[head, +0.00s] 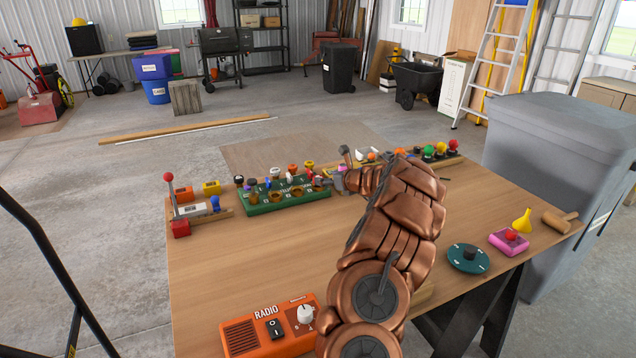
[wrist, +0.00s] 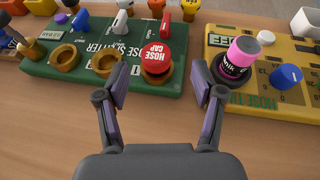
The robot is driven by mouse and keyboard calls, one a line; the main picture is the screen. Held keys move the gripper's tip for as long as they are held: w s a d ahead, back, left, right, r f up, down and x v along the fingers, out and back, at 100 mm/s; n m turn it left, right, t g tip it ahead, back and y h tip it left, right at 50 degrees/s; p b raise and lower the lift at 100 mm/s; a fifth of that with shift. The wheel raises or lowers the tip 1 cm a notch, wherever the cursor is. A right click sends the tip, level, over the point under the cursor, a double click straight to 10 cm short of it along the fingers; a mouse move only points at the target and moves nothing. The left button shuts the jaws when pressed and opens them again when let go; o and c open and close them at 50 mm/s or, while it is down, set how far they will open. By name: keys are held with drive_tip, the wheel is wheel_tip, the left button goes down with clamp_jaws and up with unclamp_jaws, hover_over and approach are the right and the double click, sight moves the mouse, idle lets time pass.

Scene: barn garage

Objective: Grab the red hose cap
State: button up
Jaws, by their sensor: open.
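The red hose cap (wrist: 156,57), with white lettering, sits at the right front of the green hose splitter (wrist: 85,83), over a brass ring in the wrist view. My gripper (wrist: 160,85) is open and empty. Its two fingers point toward the board, and the cap lies ahead of the gap between them, nearer the left finger in the picture. No contact with the cap shows. In the head view the green hose splitter (head: 262,207) is on the table, and my arm reaches to its right end. I cannot clearly make out the cap there.
A yellow board (wrist: 222,98) with a pink-and-black bottle (wrist: 237,60) and a blue knob (wrist: 285,76) stands right of the splitter. An orange radio (head: 268,330) is at the table's front. A red-knobbed lever (head: 169,178) stands at the left. The table's middle left is clear.

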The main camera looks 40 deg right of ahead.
drive_tip(key=shift+w+a+f, duration=0.1)
drive_tip(key=shift+w+f, duration=0.1)
drive_tip(key=shift+w, duration=0.4)
drive_tip(key=shift+w+a+f, duration=0.1)
drive_tip(key=shift+w+f, duration=0.05)
drive_tip(key=shift+w, duration=0.4)
drive_tip(key=shift+p+x, duration=0.3)
drive_tip(key=shift+x, duration=0.65)
drive_tip(key=shift+d, duration=0.1)
drive_tip(key=shift+c, duration=0.3)
drive_tip(key=c, duration=1.1)
wheel_tip(320, 180, up, 4)
drive_tip(key=shift+f, duration=0.15)
drive_tip(key=s+a+b, duration=0.1)
drive_tip(key=s+a, duration=0.2)
drive_tip(key=a, duration=0.1)
drive_tip(key=s+a+b, duration=0.1)
drive_tip(key=s+a, duration=0.3)
drive_tip(key=s+a+r+b, duration=0.1)
drive_tip(key=s+a, duration=0.2)
drive_tip(key=a, duration=0.1)
drive_tip(key=shift+s+r, duration=0.15)
drive_tip(key=shift+s, duration=0.15)
drive_tip(key=shift+c, duration=0.2)
